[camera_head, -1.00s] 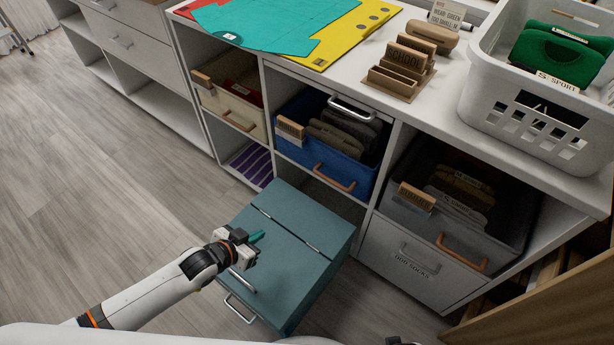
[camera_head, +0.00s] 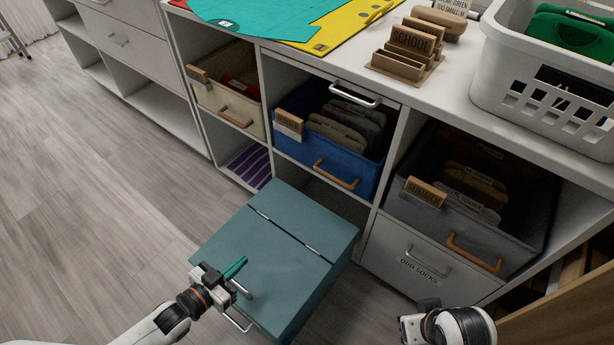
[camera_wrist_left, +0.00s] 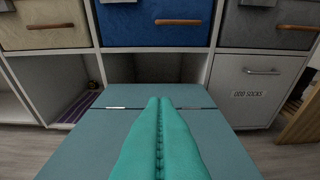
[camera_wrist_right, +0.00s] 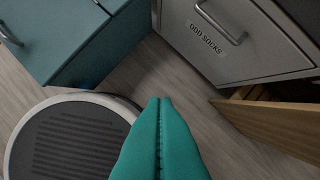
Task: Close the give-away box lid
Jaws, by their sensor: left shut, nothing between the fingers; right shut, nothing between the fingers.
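The give-away box is a teal box (camera_head: 310,222) on the floor in front of the shelving. Its hinged lid (camera_head: 262,258) lies flat across the top, level with the fixed back strip. Two hinges and a bar handle show on it. My left gripper (camera_head: 240,262) is shut and empty, over the lid's left front part near the handle; I cannot tell whether it touches. Its teal fingers (camera_wrist_left: 160,105) hide the middle of the lid in the left wrist view. My right gripper (camera_wrist_right: 160,105) is shut and empty, over the floor right of the box.
Shelving behind the box holds a cream bin (camera_head: 228,100), a blue bin (camera_head: 330,165) and a grey bin (camera_head: 455,225). An odd socks drawer (camera_head: 415,270) stands right of the box. A wooden panel (camera_head: 565,310) is at far right. The floor (camera_head: 90,200) at left is clear.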

